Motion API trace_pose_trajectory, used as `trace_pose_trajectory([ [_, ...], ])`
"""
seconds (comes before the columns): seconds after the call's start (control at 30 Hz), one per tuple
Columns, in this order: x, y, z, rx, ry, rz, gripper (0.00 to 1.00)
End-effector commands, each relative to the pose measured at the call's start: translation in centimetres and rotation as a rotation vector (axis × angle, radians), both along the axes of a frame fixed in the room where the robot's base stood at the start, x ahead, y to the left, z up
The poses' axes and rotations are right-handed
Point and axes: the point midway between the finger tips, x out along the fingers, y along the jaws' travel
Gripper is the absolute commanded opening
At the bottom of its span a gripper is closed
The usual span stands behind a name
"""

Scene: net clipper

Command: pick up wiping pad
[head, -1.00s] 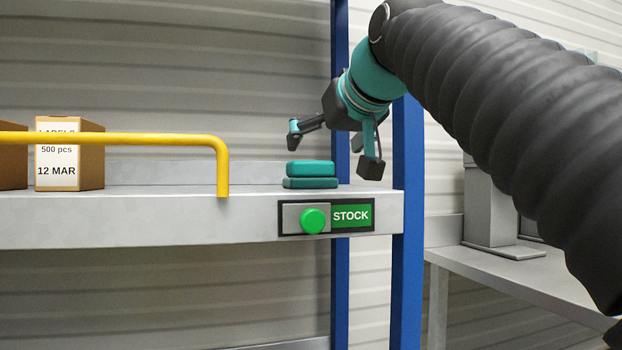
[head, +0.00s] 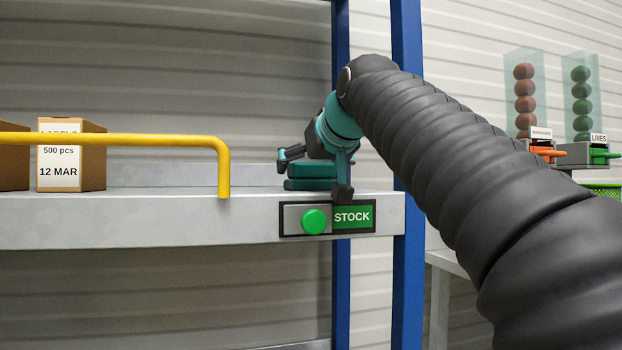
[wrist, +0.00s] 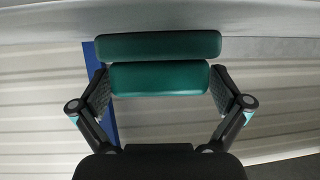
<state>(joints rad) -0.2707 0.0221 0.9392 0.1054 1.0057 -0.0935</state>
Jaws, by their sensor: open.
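Two teal wiping pads lie stacked on the grey shelf (head: 140,215), just above the STOCK sign. In the head view the upper pad (head: 312,170) is partly hidden by my gripper; the lower pad (head: 305,184) shows beneath it. In the wrist view the upper pad (wrist: 160,78) appears nearer, and the lower pad (wrist: 158,45) lies beyond it, close to the shelf. My gripper (head: 313,177) is open and has come down over the stack. In the wrist view my gripper (wrist: 160,92) has one finger at each end of the upper pad, with no clear grip.
A yellow rail (head: 223,165) and a labelled carton (head: 72,155) stand on the shelf to the left. The shelf between rail and pads is clear.

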Motion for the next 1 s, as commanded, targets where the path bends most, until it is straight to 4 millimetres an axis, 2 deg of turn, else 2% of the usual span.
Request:
trace_pose_trajectory([
  [0.07,0.0,0.0,0.0,0.0,0.0,0.0,0.97],
  [0.2,0.0,0.0,0.0,0.0,0.0,0.0,0.62],
  [0.27,0.0,0.0,0.0,0.0,0.001,0.0,0.48],
  [0.67,0.0,0.0,0.6,0.0,0.001,0.0,0.48],
  [0.87,0.0,0.0,3.2,0.0,-0.001,0.0,0.48],
  [1.0,0.0,0.0,6.2,0.0,-0.002,0.0,0.48],
])
